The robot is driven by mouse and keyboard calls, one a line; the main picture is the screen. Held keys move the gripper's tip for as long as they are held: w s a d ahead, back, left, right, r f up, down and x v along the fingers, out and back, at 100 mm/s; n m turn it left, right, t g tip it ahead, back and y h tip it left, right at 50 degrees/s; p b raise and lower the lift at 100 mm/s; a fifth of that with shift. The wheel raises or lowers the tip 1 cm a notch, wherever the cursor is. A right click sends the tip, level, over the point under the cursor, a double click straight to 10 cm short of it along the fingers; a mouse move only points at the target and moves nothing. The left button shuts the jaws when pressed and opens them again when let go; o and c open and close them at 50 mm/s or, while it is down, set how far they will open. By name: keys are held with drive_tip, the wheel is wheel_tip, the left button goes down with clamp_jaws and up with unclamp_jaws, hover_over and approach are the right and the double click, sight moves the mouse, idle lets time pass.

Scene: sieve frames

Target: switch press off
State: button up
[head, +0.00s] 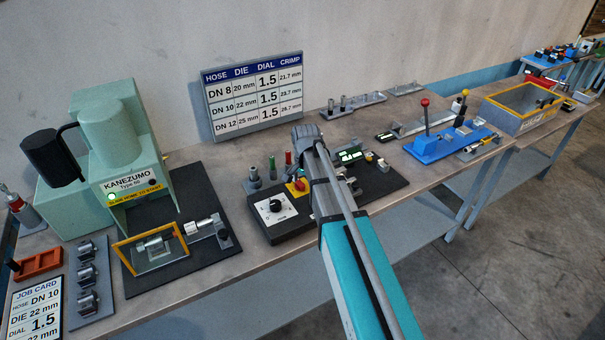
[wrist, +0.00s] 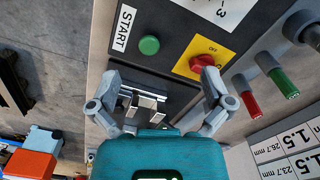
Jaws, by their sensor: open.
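The press (head: 108,150) is the pale green machine marked KANEZUMO at the left in the head view; a green lamp (head: 112,197) glows on its front. Its control box (head: 285,222) carries a dial and a red knob on a yellow plate (head: 298,185). In the wrist view the red knob (wrist: 206,64) sits on the yellow plate, right of the green START button (wrist: 149,45). My gripper (wrist: 161,76) is open over the box, its right fingertip overlapping the knob's lower edge; contact cannot be told. In the head view my arm hides part of the box.
Red and green pegs (wrist: 284,83) stand close to the right of the knob. A settings board (head: 255,95) leans at the wall behind. A blue fixture (head: 450,143) with levers stands to the right on the bench. A clamp frame (head: 150,250) lies before the press.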

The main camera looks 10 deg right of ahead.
sight(300, 181)
drive_tip(key=w+r+m+p, duration=0.3)
drive_tip(key=w+r+m, duration=0.1)
drive_tip(key=w, duration=0.6)
drive_tip(key=shift+w+r+m, duration=0.3)
drive_tip(key=shift+w+m, duration=0.1)
drive_tip(key=shift+m, duration=0.3)
drive_tip(key=shift+f, duration=0.1)
wheel_tip(300, 181, down, 14)
drive_tip(key=b, duration=1.3)
drive_tip(key=shift+r, duration=0.2)
